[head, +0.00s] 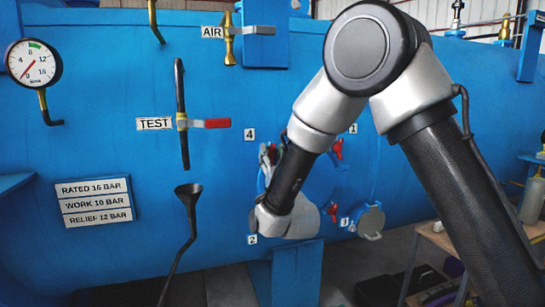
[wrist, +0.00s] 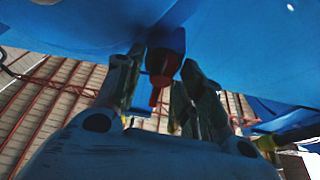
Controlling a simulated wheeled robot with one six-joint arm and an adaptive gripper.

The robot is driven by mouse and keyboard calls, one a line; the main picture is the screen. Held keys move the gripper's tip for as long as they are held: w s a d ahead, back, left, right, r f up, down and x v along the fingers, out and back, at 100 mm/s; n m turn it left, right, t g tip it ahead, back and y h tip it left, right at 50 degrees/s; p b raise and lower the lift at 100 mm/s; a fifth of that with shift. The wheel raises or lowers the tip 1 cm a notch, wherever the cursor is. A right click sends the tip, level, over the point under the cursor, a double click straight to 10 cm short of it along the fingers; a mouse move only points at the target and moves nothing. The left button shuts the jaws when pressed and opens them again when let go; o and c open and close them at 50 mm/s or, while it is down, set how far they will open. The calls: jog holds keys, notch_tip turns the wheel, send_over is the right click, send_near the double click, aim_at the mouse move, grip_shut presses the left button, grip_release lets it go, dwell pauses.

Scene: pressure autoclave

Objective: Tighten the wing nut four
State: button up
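Wing nut four is red and shows in the wrist view (wrist: 165,68) on the blue vessel, with one wing pointing down. My gripper (wrist: 163,72) has its fingers on either side of this nut, apart from each other. A narrow gap shows at the left finger; contact at the right finger is unclear. In the head view my gripper (head: 268,155) is at the upper left of the round door, just below the label 4 (head: 249,134). There the nut is mostly hidden by my gripper.
Red wing nuts show by label 1 (head: 337,149) and label 3 (head: 332,211). Label 2 (head: 252,239) is at lower left; its nut is hidden by my arm. A red TEST valve handle (head: 216,123) and a black funnel (head: 188,190) stand left. A round cover (head: 371,220) hangs right.

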grip_shut()
